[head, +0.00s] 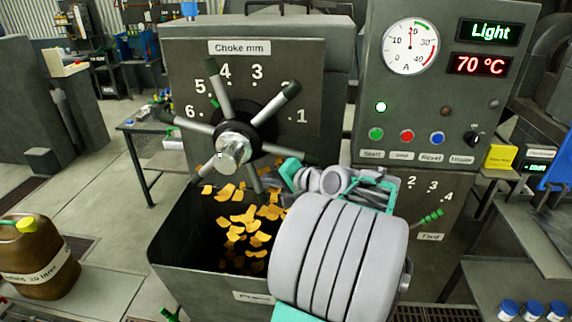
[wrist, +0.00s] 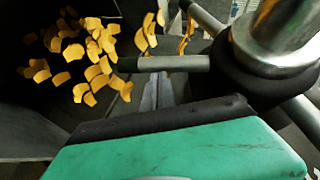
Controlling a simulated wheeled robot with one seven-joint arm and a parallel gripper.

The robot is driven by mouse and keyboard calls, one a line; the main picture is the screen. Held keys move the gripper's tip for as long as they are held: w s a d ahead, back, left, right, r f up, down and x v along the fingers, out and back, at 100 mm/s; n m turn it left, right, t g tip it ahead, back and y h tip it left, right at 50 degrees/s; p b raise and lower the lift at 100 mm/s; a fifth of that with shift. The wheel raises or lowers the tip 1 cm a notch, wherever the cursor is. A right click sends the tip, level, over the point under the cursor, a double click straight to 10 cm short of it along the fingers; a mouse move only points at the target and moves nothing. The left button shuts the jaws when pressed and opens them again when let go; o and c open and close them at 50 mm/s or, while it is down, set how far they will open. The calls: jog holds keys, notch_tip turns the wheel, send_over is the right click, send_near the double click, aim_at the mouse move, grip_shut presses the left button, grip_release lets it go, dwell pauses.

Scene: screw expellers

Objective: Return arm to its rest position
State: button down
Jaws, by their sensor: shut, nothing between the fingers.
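My gripper (wrist: 165,118) fills the bottom of the wrist view, green with a black pad edge, and is shut and empty. In the head view my arm reaches up from the lower middle, and its teal end parts are close to the choke handwheel (head: 233,146), on its lower right. The handwheel has a silver hub and several spokes with dark grips. Its hub and spokes also show at the upper right of the wrist view. I cannot tell from these views whether the gripper touches a spoke. My arm hides part of the area below the panel.
A dark bin (head: 175,255) with orange flakes (head: 240,225) stands below the handwheel. A control panel (head: 420,110) with gauge and buttons is at right. A brown jerrycan (head: 38,258) is at left. Blue-capped jars (head: 530,311) stand at lower right. Open floor lies at left.

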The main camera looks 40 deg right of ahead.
jog(key=b+v, duration=0.1)
jog(key=v, duration=0.7)
jog(key=w+a+f+n+g+y, duration=0.1)
jog(key=w+a+f+n+g, duration=0.25)
jog(key=a, duration=0.65)
jog(key=w+a+f+n+g+y, duration=0.15)
jog(key=a+f+n, duration=0.35)
jog(key=a, duration=0.5)
jog(key=s+a+f+n+g+h, duration=0.2)
jog(key=s+a+f+n+g, duration=0.2)
jog(key=a, duration=0.7)
jog(key=s+n, duration=0.2)
jog(key=s, duration=0.2)
jog(key=shift+s, duration=0.2)
jog(key=shift+a+h, duration=0.1)
jog(key=shift+h, duration=0.15)
